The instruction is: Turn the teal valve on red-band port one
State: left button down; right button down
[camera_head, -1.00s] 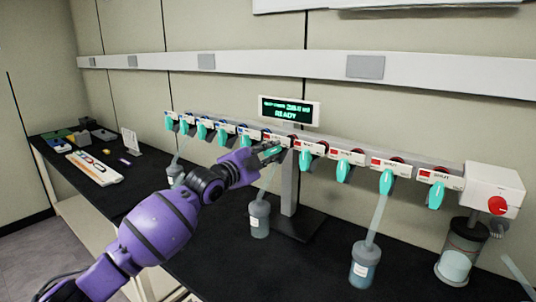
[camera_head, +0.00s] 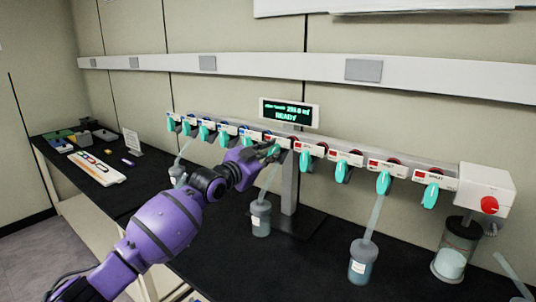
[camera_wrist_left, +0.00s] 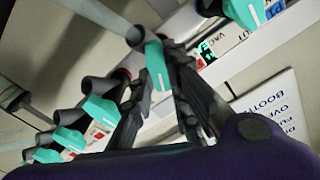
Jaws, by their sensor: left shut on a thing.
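A white manifold rail (camera_head: 400,170) carries a row of teal valves, with red labels toward the right and blue ones toward the left. My left gripper (camera_head: 270,151) is at the valve near the middle of the row, left of the stand post. In the left wrist view, the fingers of my left gripper (camera_wrist_left: 165,98) are closed around the teal handle (camera_wrist_left: 156,66) of that valve. A valve beside it (camera_wrist_left: 245,12) has a blue label, and the valves on the other side (camera_wrist_left: 98,110) have red labels. My right gripper is not in view.
A white box with a red knob (camera_head: 489,205) ends the rail. Trays and a small sign (camera_head: 132,141) are at the left.

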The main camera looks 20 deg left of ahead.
pick_arm(q)
jog(key=n, duration=0.5)
jog(key=shift+a, duration=0.1)
jog(key=shift+n, duration=0.3)
dwell(0.4)
jog(key=c, duration=1.7)
grip_release()
jog(key=v, duration=1.2)
